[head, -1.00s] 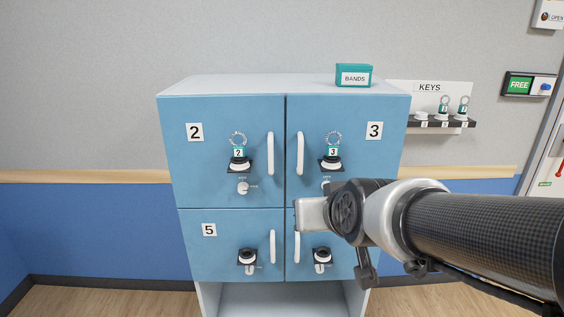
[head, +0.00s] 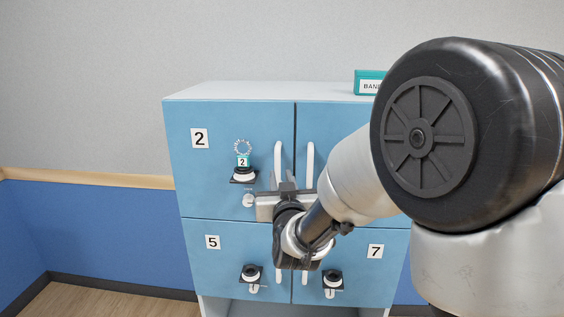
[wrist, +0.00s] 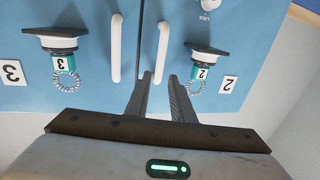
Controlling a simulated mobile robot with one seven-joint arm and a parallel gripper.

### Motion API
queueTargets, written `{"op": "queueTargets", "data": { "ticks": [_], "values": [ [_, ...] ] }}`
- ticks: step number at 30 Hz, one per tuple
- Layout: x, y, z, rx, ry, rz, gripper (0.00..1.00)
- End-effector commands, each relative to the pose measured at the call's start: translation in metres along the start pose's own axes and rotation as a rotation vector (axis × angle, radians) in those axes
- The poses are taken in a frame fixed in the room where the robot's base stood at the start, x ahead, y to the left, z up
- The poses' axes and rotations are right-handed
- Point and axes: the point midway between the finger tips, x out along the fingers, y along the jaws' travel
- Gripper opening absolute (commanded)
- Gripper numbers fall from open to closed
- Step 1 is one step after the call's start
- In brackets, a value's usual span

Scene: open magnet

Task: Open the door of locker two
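The blue door of locker two (head: 222,125) is shut, flush with its neighbours. Its white vertical handle (head: 278,160) is at the door's right edge. A key with a green "2" tag (head: 243,161) and a ring sits at the black and white lock fitting (head: 243,175), with a white knob (head: 248,199) below. My gripper (head: 287,186) is at the handle's lower part in the head view. In the upside-down wrist view, the gripper's fingers (wrist: 159,76) are open, apparently one on each side of the handle's end (wrist: 162,45). Contact cannot be told.
The locker three handle (head: 310,160) stands close beside, right of my gripper. Lockers five (head: 212,242) and seven (head: 376,250) are below, shut. A green bands box (head: 369,83) is on top. My arm hides much of the right side.

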Motion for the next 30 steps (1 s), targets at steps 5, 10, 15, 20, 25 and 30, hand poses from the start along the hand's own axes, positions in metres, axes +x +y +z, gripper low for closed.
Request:
{"op": "queueTargets", "data": {
  "ticks": [5,10,15,20,25,30],
  "values": [
    [0.04,0.0,-0.001,0.001,-0.001,0.001,0.22],
    [0.073,0.0,-0.001,0.0,0.0,0.0,0.22],
    [0.093,0.001,0.0,0.001,-0.001,0.001,0.22],
    [0.1,0.001,0.0,0.0,-0.001,0.0,0.22],
    [0.101,0.0,0.0,0.0,-0.001,0.0,0.22],
    [0.101,0.0,0.0,0.0,-0.001,0.0,0.06]
  ]
}}
